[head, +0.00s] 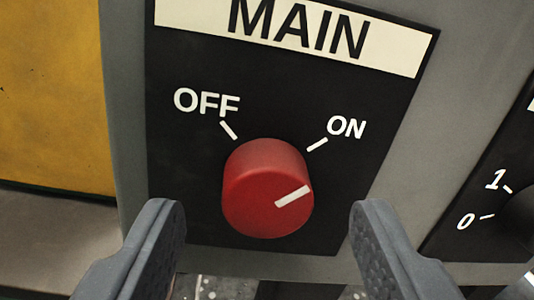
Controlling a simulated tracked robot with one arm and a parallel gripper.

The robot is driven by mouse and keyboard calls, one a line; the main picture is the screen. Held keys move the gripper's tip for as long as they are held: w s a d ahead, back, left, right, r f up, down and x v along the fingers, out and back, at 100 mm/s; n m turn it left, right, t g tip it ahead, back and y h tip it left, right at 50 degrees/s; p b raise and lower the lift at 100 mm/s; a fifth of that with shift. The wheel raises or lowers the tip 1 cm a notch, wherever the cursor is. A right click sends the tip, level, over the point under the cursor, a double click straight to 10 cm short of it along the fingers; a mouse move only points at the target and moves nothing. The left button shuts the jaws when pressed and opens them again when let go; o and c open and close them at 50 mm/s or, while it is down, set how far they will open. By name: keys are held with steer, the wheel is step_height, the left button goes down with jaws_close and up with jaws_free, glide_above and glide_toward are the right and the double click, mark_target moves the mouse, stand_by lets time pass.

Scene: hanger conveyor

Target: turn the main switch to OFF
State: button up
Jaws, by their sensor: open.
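The main switch is a red round knob (267,190) on a black plate (185,150) under a white label (300,30) reading MAIN. The white line on the knob slants up to the right, toward the ON mark (346,127). The OFF mark (207,102) is at the upper left of the knob. My gripper (268,228) is open. One finger is at the lower left of the knob and the other at the lower right, with a gap on each side. How far the fingertips are from the panel in depth is hard to tell.
Another black plate with a dark knob (521,213) and marks 0 and 1 is at the right edge. A yellow surface (50,95) is at the left, beside the grey panel (470,60). A speckled floor shows at the bottom.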

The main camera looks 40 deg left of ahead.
steer(key=shift+x, duration=0.9)
steer(key=shift+f, duration=0.1)
